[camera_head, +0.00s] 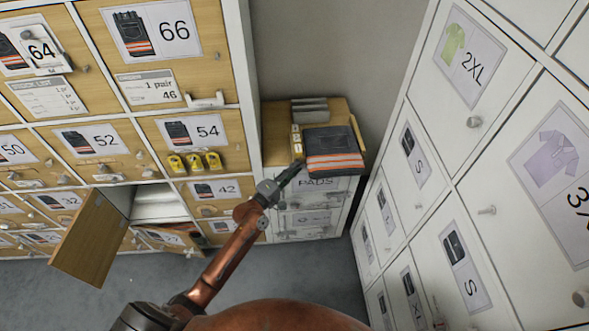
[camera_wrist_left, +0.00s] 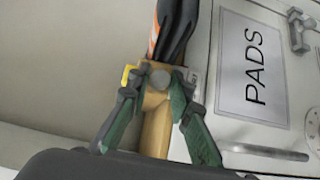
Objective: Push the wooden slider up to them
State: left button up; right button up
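The wooden slider (camera_head: 297,143) lies along the left of the wooden top of a low cabinet, beside several grey upright pieces (camera_head: 310,112) and folded dark trousers with orange stripes (camera_head: 332,146). My left gripper (camera_head: 296,166) is at the slider's near end. In the left wrist view, its green fingers (camera_wrist_left: 159,80) close around the slider's grey round knob (camera_wrist_left: 160,78), with the wood (camera_wrist_left: 156,125) between them. The trousers also show there as a dark fold (camera_wrist_left: 177,25). The contact faces are partly hidden. My right gripper is in neither view.
The low cabinet's door carries a PADS label (camera_head: 316,184). Wooden numbered lockers stand left, with one door (camera_head: 91,238) hanging open. White lockers with handles (camera_head: 475,122) stand close on the right. Grey floor (camera_head: 310,272) shows between.

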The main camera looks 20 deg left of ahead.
pick_arm(q)
grip_shut()
jog(key=shift+w+d+p, duration=0.15)
jog(key=shift+d+p, duration=0.15)
jog(key=shift+d, duration=0.1)
jog(key=shift+o, duration=1.7)
grip_release()
jog(key=shift+o, duration=0.7)
jog(key=v, duration=1.2)
